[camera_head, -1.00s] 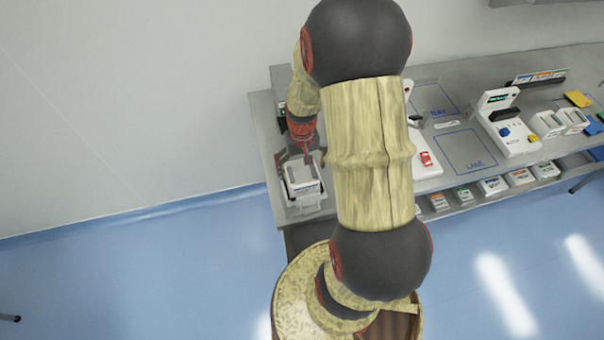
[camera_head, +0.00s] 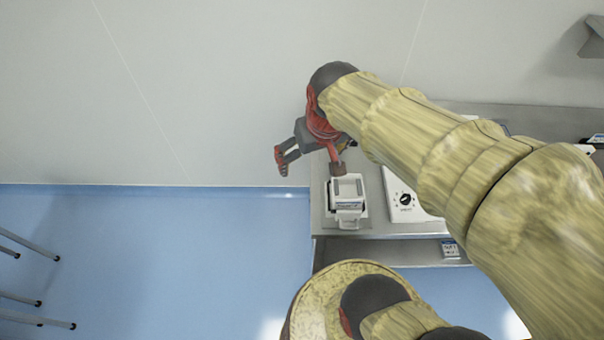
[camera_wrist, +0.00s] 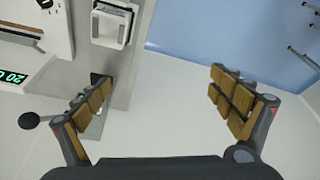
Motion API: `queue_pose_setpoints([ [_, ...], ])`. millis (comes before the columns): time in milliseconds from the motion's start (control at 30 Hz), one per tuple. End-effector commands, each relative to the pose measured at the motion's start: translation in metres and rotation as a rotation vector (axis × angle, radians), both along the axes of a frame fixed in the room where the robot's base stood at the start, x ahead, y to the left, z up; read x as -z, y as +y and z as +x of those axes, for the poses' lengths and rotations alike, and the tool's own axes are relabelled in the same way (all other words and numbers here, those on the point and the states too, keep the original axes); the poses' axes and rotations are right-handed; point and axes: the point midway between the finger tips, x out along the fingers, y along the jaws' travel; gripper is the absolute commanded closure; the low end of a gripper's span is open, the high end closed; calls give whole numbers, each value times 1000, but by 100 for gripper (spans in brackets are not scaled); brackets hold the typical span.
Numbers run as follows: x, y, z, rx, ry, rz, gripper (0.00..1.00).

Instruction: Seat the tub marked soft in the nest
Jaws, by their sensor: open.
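A white tub (camera_head: 347,188) with a grey top and a blue-marked label sits upright in a pale holder, which looks like the nest (camera_head: 349,219), at the bench's left end. The label is too small to read. The tub also shows at the top of the wrist view (camera_wrist: 110,27). My gripper (camera_head: 308,163) is open and empty, behind and to the left of the tub, apart from it. In the wrist view its fingers (camera_wrist: 160,85) are spread wide over bare wall and floor.
A white unit with a black dial (camera_head: 405,199) stands right of the tub. A labelled tub (camera_head: 450,248) shows on the lower shelf (camera_head: 400,252). A green display (camera_wrist: 12,77) is left in the wrist view. Open floor lies left of the bench (camera_head: 381,228).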

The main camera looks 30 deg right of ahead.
Motion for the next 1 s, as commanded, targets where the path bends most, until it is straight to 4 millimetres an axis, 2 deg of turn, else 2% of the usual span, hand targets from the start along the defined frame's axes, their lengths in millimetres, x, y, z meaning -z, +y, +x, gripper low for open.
queue_pose_setpoints([
  [33, -17, 19, -11, -49, -45, -8, 7],
  [133, -37, 45, -34, -119, -106, -14, 7],
  [233, -48, 61, -50, -167, -147, -14, 7],
  [367, -53, 69, -61, -195, -173, -13, 7],
  [767, -50, 70, -62, -198, -175, -13, 7],
  [867, -40, 70, -62, -198, -175, -13, 7],
  [1000, -13, 70, -62, -198, -175, -13, 7],
])
